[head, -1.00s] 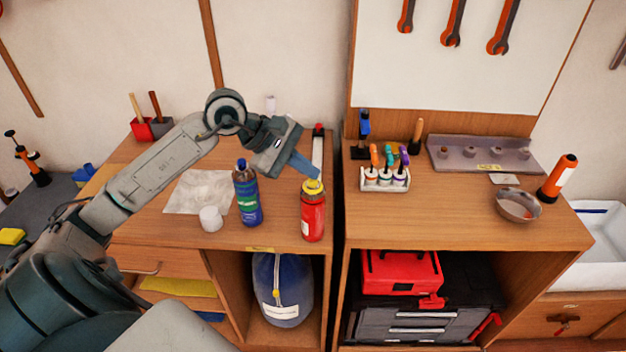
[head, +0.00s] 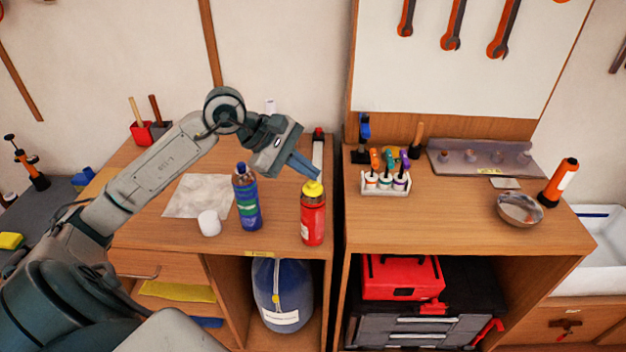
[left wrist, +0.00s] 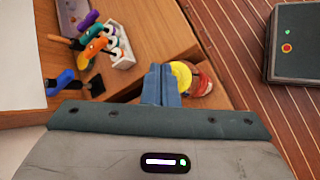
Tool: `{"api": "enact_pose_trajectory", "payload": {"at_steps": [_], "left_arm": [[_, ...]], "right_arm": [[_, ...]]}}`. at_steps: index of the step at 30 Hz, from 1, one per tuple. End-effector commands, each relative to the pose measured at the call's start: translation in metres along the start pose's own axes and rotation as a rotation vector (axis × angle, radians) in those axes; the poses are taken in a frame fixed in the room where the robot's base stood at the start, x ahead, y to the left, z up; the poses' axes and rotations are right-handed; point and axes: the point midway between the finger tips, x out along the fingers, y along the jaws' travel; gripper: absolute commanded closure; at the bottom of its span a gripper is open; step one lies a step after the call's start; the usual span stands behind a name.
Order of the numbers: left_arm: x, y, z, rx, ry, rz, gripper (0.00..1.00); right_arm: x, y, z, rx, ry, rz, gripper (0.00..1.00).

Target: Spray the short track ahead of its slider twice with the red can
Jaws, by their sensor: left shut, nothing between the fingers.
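The red can (head: 313,218) with a yellow cap stands upright near the front right of the left bench top. My left gripper (head: 317,177) is shut and empty, its blue fingertips just above and behind the yellow cap; I cannot tell whether they touch it. In the left wrist view the shut fingers (left wrist: 160,85) lie beside the yellow cap (left wrist: 181,76), with the can's red body (left wrist: 205,82) partly showing. A pale narrow strip (head: 318,150) with a red and black block (head: 318,133), apparently a track and slider, lies behind, partly hidden by my gripper. My right gripper is out of view.
A blue can (head: 246,198), a white cup-like piece (head: 209,222) and a pale sheet (head: 196,196) share the left bench. Beyond a gap, the right bench holds a tool rack (head: 386,183), a metal bowl (head: 520,209) and an orange bottle (head: 558,183).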

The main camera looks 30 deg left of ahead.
Motion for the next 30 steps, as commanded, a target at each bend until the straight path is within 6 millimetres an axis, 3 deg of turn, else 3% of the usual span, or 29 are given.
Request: {"api": "enact_pose_trajectory", "payload": {"at_steps": [15,30], "left_arm": [[-0.037,0.027,0.027,0.002,0.0,0.002,1.0],[-0.041,0.03,0.03,0.001,0.0,0.001,1.0]], "right_arm": [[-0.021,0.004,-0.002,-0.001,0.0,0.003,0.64],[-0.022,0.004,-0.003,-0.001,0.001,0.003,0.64]]}}
